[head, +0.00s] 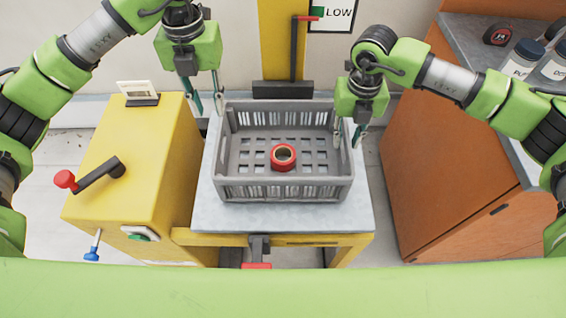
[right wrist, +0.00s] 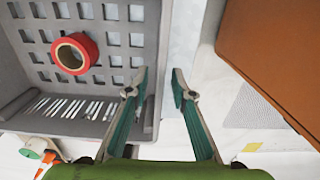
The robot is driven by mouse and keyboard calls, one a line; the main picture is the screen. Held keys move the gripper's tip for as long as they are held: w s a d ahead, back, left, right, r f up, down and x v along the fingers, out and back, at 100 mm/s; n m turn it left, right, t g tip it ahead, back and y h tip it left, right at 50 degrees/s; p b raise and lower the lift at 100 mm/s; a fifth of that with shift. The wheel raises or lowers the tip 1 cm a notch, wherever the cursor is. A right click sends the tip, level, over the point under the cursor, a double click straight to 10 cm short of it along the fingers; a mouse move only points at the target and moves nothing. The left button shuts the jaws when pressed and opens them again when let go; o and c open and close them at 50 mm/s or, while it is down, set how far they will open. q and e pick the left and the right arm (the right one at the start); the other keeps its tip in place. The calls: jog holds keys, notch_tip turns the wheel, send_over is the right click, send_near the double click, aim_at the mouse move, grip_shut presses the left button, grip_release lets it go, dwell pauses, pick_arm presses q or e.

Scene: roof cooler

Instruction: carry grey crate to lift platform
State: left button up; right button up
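The grey crate (head: 285,190) sits upright on the flat grey lift platform (head: 208,214). A red tape roll (head: 283,157) lies inside it; crate and roll also show in the right wrist view. My left gripper (head: 208,108) is open at the crate's left wall, near its back corner; I cannot tell whether its fingers straddle the wall. My right gripper (head: 348,138) is open at the right wall. In the right wrist view, the right gripper's fingers (right wrist: 160,78) are apart, one over the crate side and one outside, with the rim between them.
A yellow cabinet (head: 140,170) with a red-knobbed lever (head: 88,176) stands left of the platform. A brown cabinet (head: 430,160) with bottles (head: 522,58) on its counter stands right. A yellow post (head: 283,45) and a LOW sign (head: 335,14) are behind.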

notch_tip(320, 180, up, 12)
dwell(0.5)
dwell(0.4)
